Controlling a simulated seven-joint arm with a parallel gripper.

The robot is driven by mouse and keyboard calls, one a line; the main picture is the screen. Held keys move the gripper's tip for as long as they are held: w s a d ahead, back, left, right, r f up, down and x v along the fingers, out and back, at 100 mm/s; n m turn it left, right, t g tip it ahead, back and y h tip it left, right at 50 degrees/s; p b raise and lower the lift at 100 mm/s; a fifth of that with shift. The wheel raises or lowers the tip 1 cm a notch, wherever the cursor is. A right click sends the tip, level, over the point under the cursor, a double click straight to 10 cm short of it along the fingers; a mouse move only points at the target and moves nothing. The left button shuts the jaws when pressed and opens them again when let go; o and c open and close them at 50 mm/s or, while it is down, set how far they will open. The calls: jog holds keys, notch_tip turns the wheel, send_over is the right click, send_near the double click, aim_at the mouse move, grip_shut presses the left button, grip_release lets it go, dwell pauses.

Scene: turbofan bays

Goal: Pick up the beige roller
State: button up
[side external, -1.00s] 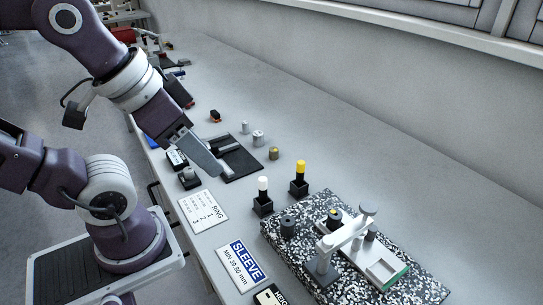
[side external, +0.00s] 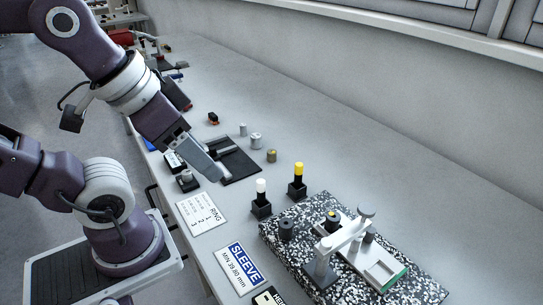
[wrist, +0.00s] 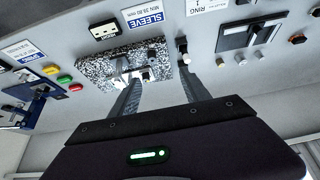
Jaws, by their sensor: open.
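In the side external view, a short olive-beige cylinder with a yellowish top (side external: 271,156) stands on the bench, right of a black mat; it is the likeliest beige roller, though its colour is hard to judge. Two paler grey cylinders, one nearer (side external: 256,141) and one farther (side external: 243,130), stand behind it in a row. My gripper (side external: 223,177) is low over the mat's near edge, left of the beige cylinder and apart from it. In the wrist view my gripper (wrist: 160,66) has its two fingers spread, with nothing held between them. Which small cylinder there is the beige one I cannot tell.
Black holders carry a white-topped peg (side external: 261,186) and a yellow-topped peg (side external: 298,170). A speckled slab (side external: 420,289) bears a grey fixture. The SLEEVE sign (side external: 240,268) and RING sign (side external: 202,213) lie along the front. The bench right of the cylinders is clear.

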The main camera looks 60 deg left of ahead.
jog(key=w+d+n+g+h, duration=0.3)
jog(key=w+n+h, duration=0.1)
jog(key=w+n, duration=0.25)
jog(key=w+a+f+n+h, duration=0.1)
jog(key=w+a+n+h, duration=0.15)
jog(key=w, duration=0.35)
jog(key=w+a+f+n+h, duration=0.1)
jog(key=w+a+f+n, duration=0.1)
jog(key=w+n, duration=0.25)
jog(key=n+t+y, duration=0.1)
jog(key=n+t, duration=0.8)
jog(key=n, duration=0.8)
send_over(272, 151)
jog(key=s, duration=0.3)
notch_tip(272, 151, down, 16)
jog(key=r, duration=0.1)
jog(key=shift+y, duration=0.25)
jog(key=f, duration=0.5)
jog(key=a+f, duration=0.1)
jog(key=f, duration=0.2)
jog(key=shift+w+f, duration=0.1)
jog(key=shift+w, duration=0.05)
jog(key=x, duration=0.2)
jog(key=shift+w+d, duration=0.15)
jog(key=shift+w, duration=0.3)
